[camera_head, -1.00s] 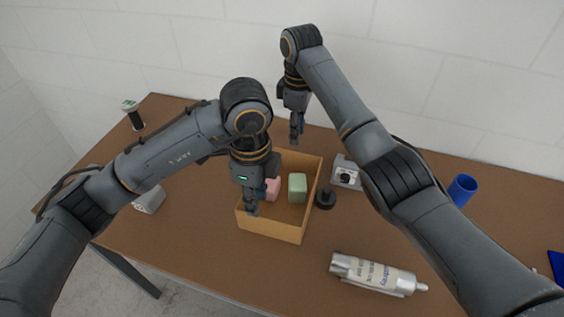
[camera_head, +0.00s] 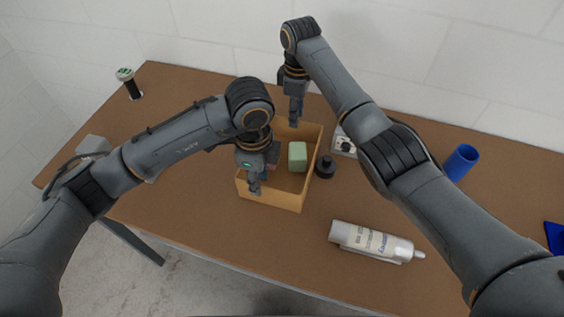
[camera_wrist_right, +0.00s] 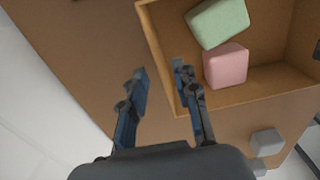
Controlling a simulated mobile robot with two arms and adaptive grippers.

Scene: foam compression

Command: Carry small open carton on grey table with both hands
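The small open carton (camera_head: 272,196) is tan and stands on the table (camera_head: 205,225), which looks brown. Inside are a green block (camera_head: 297,156) and a pink block (camera_wrist_right: 226,66), mostly hidden in the head view. My left gripper (camera_head: 255,188) points down at the carton's near-left side; its finger gap is unclear. My right gripper (camera_head: 295,120) points down at the far wall. In the right wrist view its fingers (camera_wrist_right: 162,82) are apart, one outside the wall and one on the inner side. Whether they touch it is unclear.
A dark round object (camera_head: 325,167) stands close to the carton's right side, with a grey-white device (camera_head: 343,146) behind. A silver bottle (camera_head: 375,242) lies in front right. A blue cup (camera_head: 461,161) is farther right. A grey box (camera_head: 94,146) sits at left.

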